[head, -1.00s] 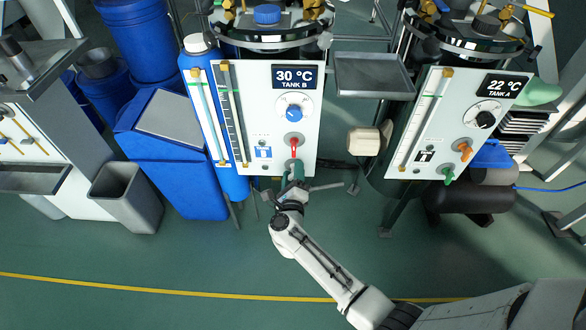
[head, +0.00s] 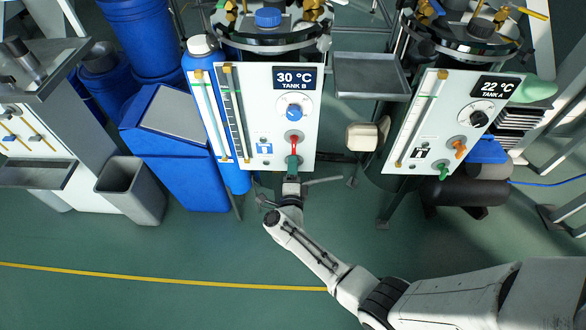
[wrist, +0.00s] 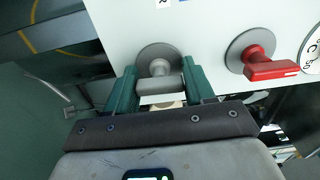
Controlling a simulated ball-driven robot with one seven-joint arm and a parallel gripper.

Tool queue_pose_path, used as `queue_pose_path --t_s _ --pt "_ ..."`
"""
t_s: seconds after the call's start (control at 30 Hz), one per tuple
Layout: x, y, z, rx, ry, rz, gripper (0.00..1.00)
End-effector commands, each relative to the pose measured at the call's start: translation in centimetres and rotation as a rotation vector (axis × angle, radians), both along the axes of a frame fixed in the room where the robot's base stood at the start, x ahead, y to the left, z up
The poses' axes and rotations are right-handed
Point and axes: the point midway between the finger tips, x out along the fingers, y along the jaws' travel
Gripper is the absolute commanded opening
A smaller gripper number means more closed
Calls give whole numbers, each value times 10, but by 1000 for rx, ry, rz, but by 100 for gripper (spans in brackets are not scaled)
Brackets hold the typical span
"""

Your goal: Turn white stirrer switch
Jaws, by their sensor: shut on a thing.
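The white stirrer switch shows in the wrist view as a pale lever (wrist: 172,88) on a round grey disc (wrist: 158,56) on the white panel. My gripper (wrist: 163,86) has its two green fingers on either side of the lever, shut on it. In the head view my gripper (head: 292,164) is at the lower edge of the Tank B panel (head: 262,112), below the red switch (head: 294,144), and hides most of the white switch. The lever points roughly sideways to the right and toward me in the wrist view.
The red switch (wrist: 268,66) sits close to the right of the white one in the wrist view. A blue dial (head: 294,112) is higher on the panel. The Tank A panel (head: 440,120) stands to the right. Blue containers (head: 170,170) and a grey bin (head: 135,190) stand left. The floor in front is open.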

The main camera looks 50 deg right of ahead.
Motion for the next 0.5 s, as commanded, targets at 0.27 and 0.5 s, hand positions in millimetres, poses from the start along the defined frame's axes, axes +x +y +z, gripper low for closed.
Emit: queue_pose_path --t_s 0.27,0.5 --pt "3 5 -2 1 7 15 23" --pt "3 5 -2 2 7 15 61"
